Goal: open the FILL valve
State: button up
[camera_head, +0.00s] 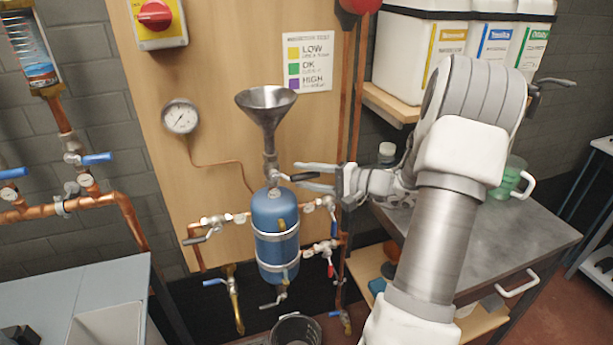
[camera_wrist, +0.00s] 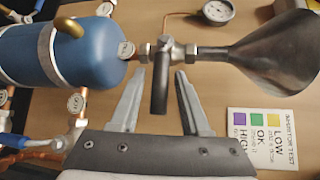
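The valve between the funnel and the blue tank has a dark lever handle (camera_wrist: 160,85); I cannot read a FILL label on it. In the head view its metal body (camera_head: 270,172) sits under the grey funnel (camera_head: 267,108) and above the blue tank (camera_head: 275,222). In the wrist view the funnel (camera_wrist: 275,50) is at right and the tank (camera_wrist: 85,50) at left. My gripper (camera_wrist: 162,70) is open, with one finger on each side of the lever and visible gaps. In the head view my gripper (camera_head: 297,172) reaches the valve from the right.
A pressure gauge (camera_head: 181,117) hangs on the wooden board (camera_head: 215,80) left of the funnel. Copper pipes and several small valves surround the tank. A grey table (camera_head: 470,235) stands at right, a metal bucket (camera_head: 296,330) below the tank.

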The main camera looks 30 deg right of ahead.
grip_shut()
dwell(1.2)
